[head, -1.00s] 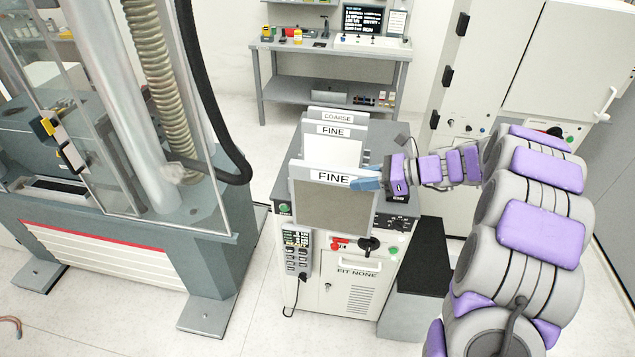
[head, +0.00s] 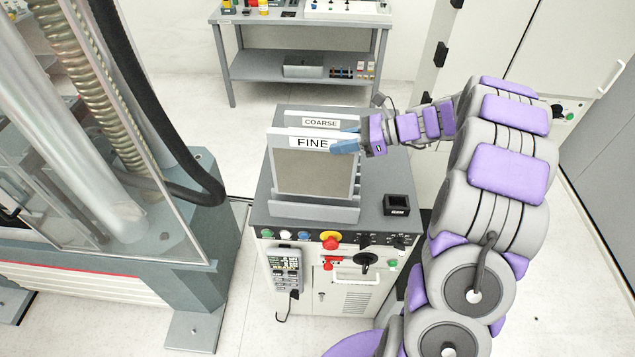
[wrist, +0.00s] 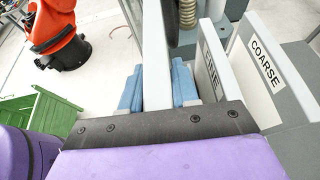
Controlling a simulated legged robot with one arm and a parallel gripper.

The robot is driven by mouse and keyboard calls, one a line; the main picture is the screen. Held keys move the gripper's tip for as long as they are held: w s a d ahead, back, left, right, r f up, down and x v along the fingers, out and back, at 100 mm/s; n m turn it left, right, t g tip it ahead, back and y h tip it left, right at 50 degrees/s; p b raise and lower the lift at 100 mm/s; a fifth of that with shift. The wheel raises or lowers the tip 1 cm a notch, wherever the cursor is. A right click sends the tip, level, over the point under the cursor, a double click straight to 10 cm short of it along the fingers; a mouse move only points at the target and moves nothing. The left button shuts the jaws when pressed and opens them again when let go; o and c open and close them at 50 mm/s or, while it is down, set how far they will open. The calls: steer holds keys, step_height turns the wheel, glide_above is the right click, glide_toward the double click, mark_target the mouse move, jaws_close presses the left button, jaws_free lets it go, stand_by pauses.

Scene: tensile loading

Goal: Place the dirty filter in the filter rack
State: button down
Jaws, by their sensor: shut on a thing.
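The dirty filter (head: 313,172) is a white-framed panel labelled FINE with a grey-brown screen. My gripper (head: 345,143) is shut on its upper right edge. In the wrist view the blue fingers of my gripper (wrist: 158,78) sit on both sides of the filter's white edge (wrist: 157,45). The filter stands upright over the grey filter rack (head: 300,213) on the cabinet top. Its lower edge is at or behind the rack's front wall, so I cannot tell if it is seated. A COARSE filter (head: 320,121) stands behind it. Another FINE filter (wrist: 215,65) shows in the wrist view.
A small black box (head: 397,205) sits on the cabinet top right of the rack. Knobs and a red button (head: 330,241) line the cabinet front. A glass-walled machine (head: 90,150) with a black hose stands left. A bench (head: 300,65) stands behind.

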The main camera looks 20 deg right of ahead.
steer(key=d+f, duration=0.2)
steer(key=f, duration=0.2)
steer(key=shift+s+d+f, duration=0.25)
steer(key=shift+d, duration=0.15)
steer(key=f, duration=0.1)
steer(key=a+f, duration=0.1)
steer(key=f, duration=0.2)
steer(key=shift+w+a+f, duration=0.1)
steer(key=shift+w+a, duration=0.15)
steer(key=shift+a, duration=0.15)
steer(key=c, duration=1.1)
jaws_free()
steer(key=shift+w+d, duration=0.1)
steer(key=shift+d, duration=0.55)
steer(key=shift+o, duration=0.7)
steer(key=shift+a, duration=0.2)
steer(key=shift+o, duration=0.6)
steer(key=a, duration=0.3)
steer(key=shift+a, duration=0.2)
glide_toward(346, 165)
steer(key=shift+w+a+f, duration=0.15)
steer(key=shift+w+f, duration=0.3)
steer(key=shift+w, duration=0.05)
